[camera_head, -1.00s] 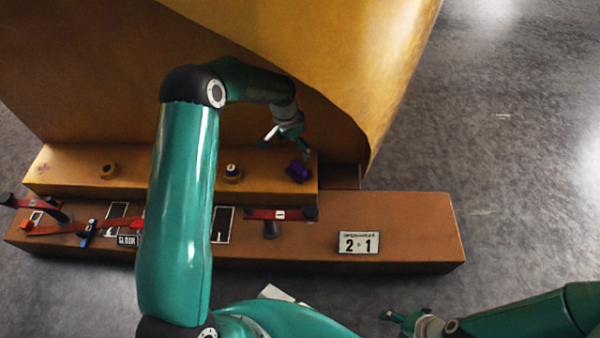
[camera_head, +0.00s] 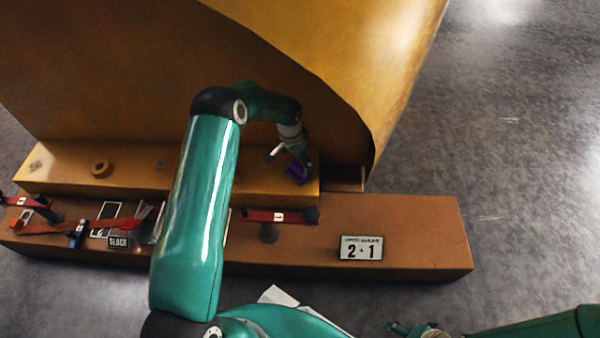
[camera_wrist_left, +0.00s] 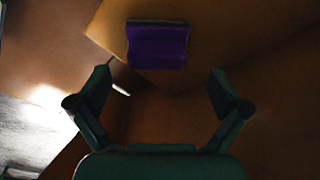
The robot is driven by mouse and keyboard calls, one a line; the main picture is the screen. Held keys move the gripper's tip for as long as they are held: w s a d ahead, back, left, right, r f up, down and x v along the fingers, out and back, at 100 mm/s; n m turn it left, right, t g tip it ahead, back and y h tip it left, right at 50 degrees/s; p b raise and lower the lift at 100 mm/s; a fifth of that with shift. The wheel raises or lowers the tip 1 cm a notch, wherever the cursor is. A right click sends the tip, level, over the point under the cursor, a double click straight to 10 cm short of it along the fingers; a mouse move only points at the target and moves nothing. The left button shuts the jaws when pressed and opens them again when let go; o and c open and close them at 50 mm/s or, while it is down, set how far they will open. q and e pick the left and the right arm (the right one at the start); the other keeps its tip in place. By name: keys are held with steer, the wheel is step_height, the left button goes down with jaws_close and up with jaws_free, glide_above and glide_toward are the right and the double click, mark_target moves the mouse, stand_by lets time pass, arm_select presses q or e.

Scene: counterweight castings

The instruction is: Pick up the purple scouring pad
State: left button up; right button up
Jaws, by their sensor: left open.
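The purple scouring pad (camera_head: 297,173) lies near the right end of the yellow upper ledge. In the left wrist view the pad (camera_wrist_left: 157,46) is ahead of my fingers, roughly centred between them, with its dark top strip showing. My left gripper (camera_head: 289,157) is open and empty just above and beside the pad, overlapping its edge in the head view. In the left wrist view its two fingers (camera_wrist_left: 160,75) are spread wide and the pad is not between them. My right gripper (camera_head: 398,328) is at the bottom edge, far from the pad, too small to read.
The yellow ledge (camera_head: 60,173) backs onto a large yellow casting (camera_head: 130,80). The brown lower step (camera_head: 420,225) holds red straps (camera_head: 272,215), a "SLACK" label (camera_head: 119,242) and a "2 1" sign (camera_head: 361,248). A round ring (camera_head: 101,169) sits on the ledge. Grey floor is clear at right.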

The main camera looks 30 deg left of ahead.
mark_target(299, 165)
arm_select(q)
steer(key=f, duration=0.1)
steer(key=f+b, duration=0.1)
steer(key=f, duration=0.1)
steer(key=f+b, duration=0.1)
steer(key=f, duration=0.1)
steer(key=shift+w+d, duration=0.3)
steer(key=shift+w, duration=0.05)
steer(key=shift+r, duration=0.1)
steer(key=c, duration=1.4)
steer(key=shift+r, duration=0.1)
step_height(299, 165, up, 20)
steer(key=p, duration=0.6)
